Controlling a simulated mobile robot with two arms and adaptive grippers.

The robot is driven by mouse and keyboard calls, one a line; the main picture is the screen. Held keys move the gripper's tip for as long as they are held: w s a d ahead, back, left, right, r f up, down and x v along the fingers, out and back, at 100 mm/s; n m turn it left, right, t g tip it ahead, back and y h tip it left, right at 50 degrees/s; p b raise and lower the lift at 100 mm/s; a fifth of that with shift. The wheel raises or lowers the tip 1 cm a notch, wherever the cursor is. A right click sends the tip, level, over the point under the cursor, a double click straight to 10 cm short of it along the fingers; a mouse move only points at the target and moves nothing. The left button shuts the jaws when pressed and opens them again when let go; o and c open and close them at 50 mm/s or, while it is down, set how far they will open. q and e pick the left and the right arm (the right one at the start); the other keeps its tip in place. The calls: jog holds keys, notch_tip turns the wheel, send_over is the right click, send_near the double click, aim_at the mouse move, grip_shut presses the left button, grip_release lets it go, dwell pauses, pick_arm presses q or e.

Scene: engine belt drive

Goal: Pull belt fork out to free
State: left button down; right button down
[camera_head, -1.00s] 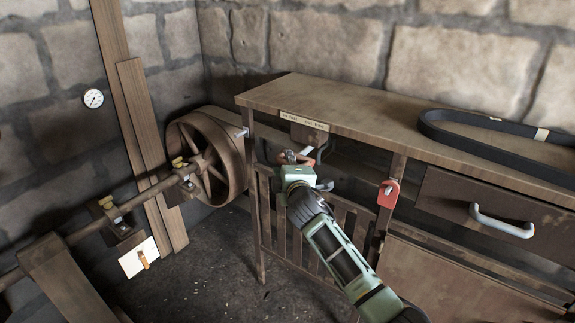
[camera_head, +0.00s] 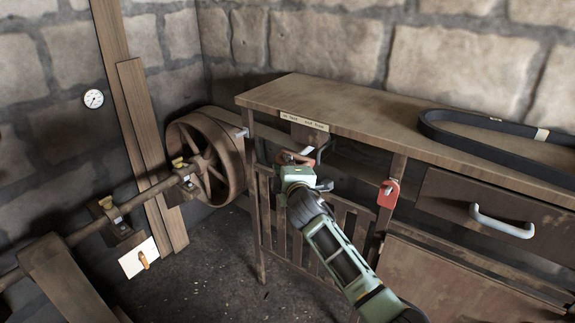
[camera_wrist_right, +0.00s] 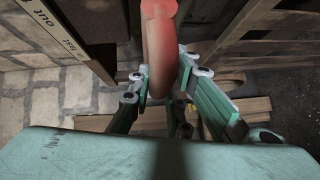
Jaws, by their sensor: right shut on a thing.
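The belt fork's handle shows as a red-orange curved grip (camera_wrist_right: 160,45) in the right wrist view, between the two fingers. Only a small orange part of it (camera_head: 292,157) shows in the head view, beneath the workbench's left front edge. My right gripper (camera_wrist_right: 165,82) is shut on this handle; in the head view the gripper (camera_head: 300,163) hides most of it. The rest of the fork is hidden behind the gripper and under the bench top. My left gripper is not in view.
A label (camera_head: 304,121) is on the bench edge (camera_head: 365,139) above the gripper. A spoked pulley wheel (camera_head: 205,160) on a shaft stands to the left. A black belt (camera_head: 480,143) lies on the bench. A red padlock-like part (camera_head: 388,193) and slatted rails are close to my arm.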

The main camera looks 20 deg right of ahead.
jog(key=s+a+p, duration=0.1)
jog(key=s+a, duration=0.5)
jog(key=a, duration=0.2)
jog(key=shift+f+p, duration=0.2)
jog(key=shift+p, duration=0.1)
jog(key=c, duration=2.1)
grip_release()
jog(key=o, duration=0.5)
jog(key=shift+s+r, duration=0.1)
jog(key=shift+r, duration=0.05)
jog(key=shift+c, duration=0.2)
jog(key=shift+d, duration=0.1)
jog(key=s+a+r, duration=0.1)
jog(key=s, duration=1)
jog(key=shift+s+a+r, duration=0.2)
jog(key=shift+s+r, duration=0.1)
jog(key=shift+s, duration=0.05)
